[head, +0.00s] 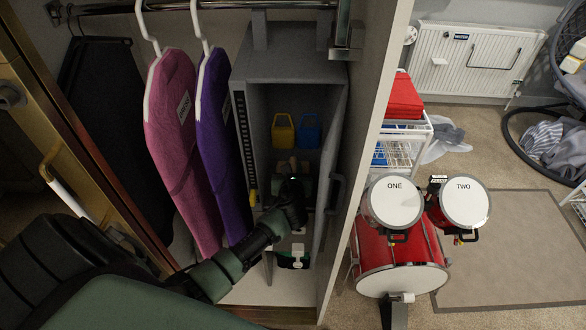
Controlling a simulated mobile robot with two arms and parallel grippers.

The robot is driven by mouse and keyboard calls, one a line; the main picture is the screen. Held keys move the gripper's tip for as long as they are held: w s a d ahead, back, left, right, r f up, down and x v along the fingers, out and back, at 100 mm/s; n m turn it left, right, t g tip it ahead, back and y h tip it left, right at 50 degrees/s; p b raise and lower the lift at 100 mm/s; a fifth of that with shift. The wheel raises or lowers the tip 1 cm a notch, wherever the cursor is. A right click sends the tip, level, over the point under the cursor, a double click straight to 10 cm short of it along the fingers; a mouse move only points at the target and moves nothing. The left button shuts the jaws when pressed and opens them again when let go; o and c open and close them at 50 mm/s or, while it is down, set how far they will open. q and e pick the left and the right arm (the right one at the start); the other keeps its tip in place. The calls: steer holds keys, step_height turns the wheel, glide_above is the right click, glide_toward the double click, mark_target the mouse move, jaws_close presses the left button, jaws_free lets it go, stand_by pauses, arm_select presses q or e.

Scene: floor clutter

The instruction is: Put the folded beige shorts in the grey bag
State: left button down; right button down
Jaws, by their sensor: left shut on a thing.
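My left arm reaches in from the lower left, and my left gripper (292,175) is inside the tall grey hanging unit (290,67). The gripper is shut on a small tan thing (283,167). It is too small and too much covered by the gripper to tell whether it is the folded beige shorts. No other beige shorts can be made out. The grey unit hangs from the rail by straps, open at the front. I cannot tell whether it is the grey bag. My right gripper is not in view.
A yellow container (283,132) and a blue container (308,132) stand above the gripper in the unit. Pink (178,140) and purple (216,150) garments hang at its left. A wall panel (370,120) divides it from a red drum kit (400,262) at the right.

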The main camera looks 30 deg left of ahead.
arm_select(q)
steer(key=shift+f, duration=0.2)
steer(key=c, duration=1.3)
jaws_free()
steer(key=shift+o, duration=0.2)
steer(key=shift+r, duration=0.15)
steer(key=shift+r, duration=0.2)
steer(key=v, duration=1.2)
steer(key=shift+f+p, duration=0.15)
steer(key=shift+p, duration=0.15)
